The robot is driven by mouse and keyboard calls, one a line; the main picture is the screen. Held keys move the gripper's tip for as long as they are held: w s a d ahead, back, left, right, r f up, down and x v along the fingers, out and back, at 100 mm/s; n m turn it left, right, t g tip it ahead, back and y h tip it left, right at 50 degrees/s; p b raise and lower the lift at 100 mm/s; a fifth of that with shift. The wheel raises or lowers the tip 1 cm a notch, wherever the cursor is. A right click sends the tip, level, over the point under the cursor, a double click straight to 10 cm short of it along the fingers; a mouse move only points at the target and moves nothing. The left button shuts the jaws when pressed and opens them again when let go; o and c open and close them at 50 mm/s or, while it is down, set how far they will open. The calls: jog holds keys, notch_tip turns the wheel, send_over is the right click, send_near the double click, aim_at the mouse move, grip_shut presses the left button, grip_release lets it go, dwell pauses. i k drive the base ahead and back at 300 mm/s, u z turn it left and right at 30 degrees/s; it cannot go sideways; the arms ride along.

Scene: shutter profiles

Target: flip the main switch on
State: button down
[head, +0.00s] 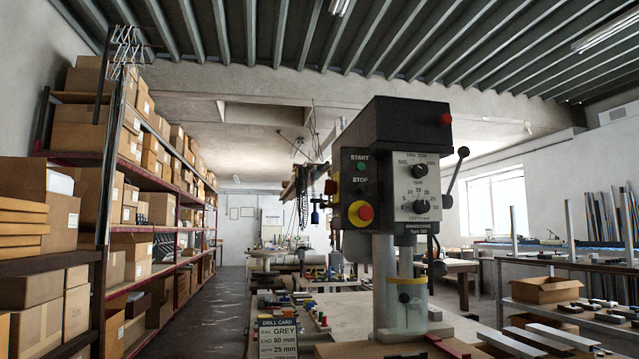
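A drill press (400,170) with a dark head stands right of centre in the head view. Its left face has a green button (361,166) marked START, with STOP marked below it. Lower on that face is a red knob on a yellow round (361,213). I cannot tell whether this is the main switch, or its position. A red knob or lamp (445,119) sits high on the front, above a pale panel with two black dials (421,189). A lever with a black ball (463,152) sticks out at the right. My gripper is not in view.
Boxes fill the shelving (110,200) at left, beside an open aisle (190,305). Pale profiles (550,337) lie at lower right, near an open carton (545,290).

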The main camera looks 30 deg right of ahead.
aim_at(330, 186)
jog(key=u, duration=0.4)
jog(key=i, duration=0.75)
jog(key=u, duration=0.5)
jog(key=i, duration=1.15)
jog(key=z, duration=0.65)
jog(key=i, duration=1.05)
jog(key=z, duration=0.75)
